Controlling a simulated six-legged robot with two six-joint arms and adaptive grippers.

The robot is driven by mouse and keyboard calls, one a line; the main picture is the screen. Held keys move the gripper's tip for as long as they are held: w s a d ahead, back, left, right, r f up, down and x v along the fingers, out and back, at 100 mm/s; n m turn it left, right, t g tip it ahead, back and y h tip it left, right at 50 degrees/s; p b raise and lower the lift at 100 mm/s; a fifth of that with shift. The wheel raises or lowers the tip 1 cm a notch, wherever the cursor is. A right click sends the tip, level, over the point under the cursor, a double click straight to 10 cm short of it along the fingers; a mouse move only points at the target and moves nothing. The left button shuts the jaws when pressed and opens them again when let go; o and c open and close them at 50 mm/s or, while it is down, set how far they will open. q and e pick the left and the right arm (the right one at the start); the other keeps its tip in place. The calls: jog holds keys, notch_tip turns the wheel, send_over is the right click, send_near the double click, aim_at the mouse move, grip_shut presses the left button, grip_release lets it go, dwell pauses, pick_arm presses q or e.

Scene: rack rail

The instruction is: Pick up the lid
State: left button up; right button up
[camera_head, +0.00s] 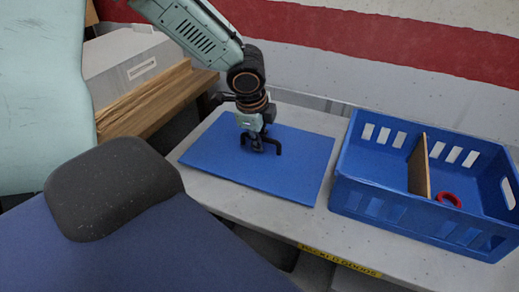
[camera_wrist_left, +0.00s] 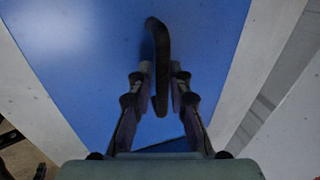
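The lid (camera_head: 222,158) is a flat blue panel with a dark bracket-shaped handle (camera_head: 277,147) on top. It lies on the grey tabletop in the head view, left of the blue crate. My left gripper (camera_head: 257,145) points down over the lid at its handle. In the left wrist view the lid (camera_wrist_left: 85,60) fills most of the picture. The handle (camera_wrist_left: 161,50) stands between the two fingers of my left gripper (camera_wrist_left: 160,72), which are close in on both its sides and look shut on it. My right gripper is not in view.
A blue crate (camera_head: 340,190) with slotted walls stands on the table (camera_head: 250,205) at the right. It holds a brown divider (camera_head: 419,168) and a red ring (camera_head: 448,199). Wooden boards (camera_head: 150,105) and a grey box (camera_head: 125,68) are at the left.

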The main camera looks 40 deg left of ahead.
pick_arm(q)
jog(key=shift+w+d, duration=0.1)
jog(key=shift+w, duration=0.05)
jog(key=shift+c, duration=0.3)
grip_shut()
jog(key=shift+r, duration=0.1)
notch_tip(320, 180, up, 10)
jog(key=p, duration=0.4)
